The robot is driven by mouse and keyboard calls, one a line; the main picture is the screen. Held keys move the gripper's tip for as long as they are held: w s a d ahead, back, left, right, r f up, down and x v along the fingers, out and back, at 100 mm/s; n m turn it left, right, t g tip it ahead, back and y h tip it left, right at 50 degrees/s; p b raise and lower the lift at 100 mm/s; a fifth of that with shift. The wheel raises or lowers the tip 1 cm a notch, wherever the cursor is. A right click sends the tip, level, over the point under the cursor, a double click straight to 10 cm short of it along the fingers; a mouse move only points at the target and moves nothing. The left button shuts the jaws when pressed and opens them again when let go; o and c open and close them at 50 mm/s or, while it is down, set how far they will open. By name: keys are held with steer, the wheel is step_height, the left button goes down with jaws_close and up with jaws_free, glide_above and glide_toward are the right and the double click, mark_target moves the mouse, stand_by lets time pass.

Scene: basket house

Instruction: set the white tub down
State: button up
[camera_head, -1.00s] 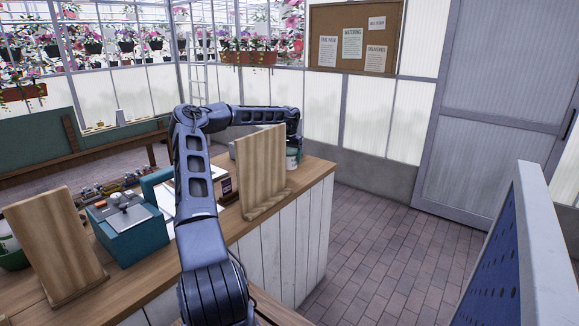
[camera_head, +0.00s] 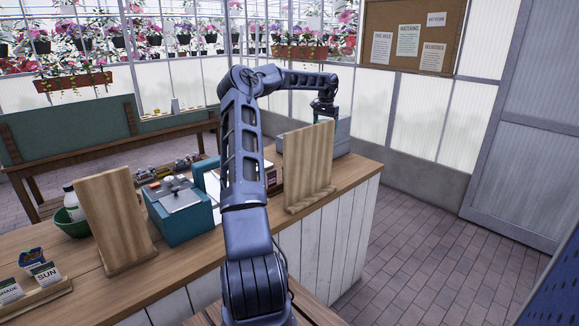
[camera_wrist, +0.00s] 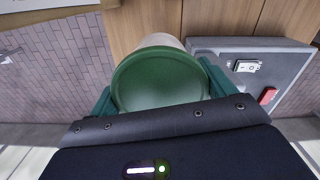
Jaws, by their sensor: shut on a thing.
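The white tub (camera_wrist: 160,41) has a green lid (camera_wrist: 160,82), which fills the middle of the wrist view. My gripper (camera_wrist: 160,90) is shut on it, with a teal finger on each side. Part of the tub's white side shows beyond the lid, against the wooden counter. I cannot tell whether its base touches the wood. In the head view my gripper (camera_head: 324,107) is at the far right end of the counter, partly behind an upright wooden board (camera_head: 308,165). The tub is hidden there.
A grey box (camera_head: 343,135) stands behind the board; in the wrist view a grey box with a switch and red button (camera_wrist: 268,96) is close right of the tub. A teal box (camera_head: 180,215) and another board (camera_head: 112,220) stand left on the counter (camera_head: 235,235).

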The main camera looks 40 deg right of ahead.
steer(key=w+a, duration=1.6)
steer(key=w, duration=0.1)
steer(key=f, duration=1.9)
steer(key=shift+s+a+f, duration=0.1)
steer(key=shift+a+f, duration=0.1)
steer(key=shift+a, duration=0.05)
steer(key=shift+f, duration=0.15)
steer(key=o, duration=1.2)
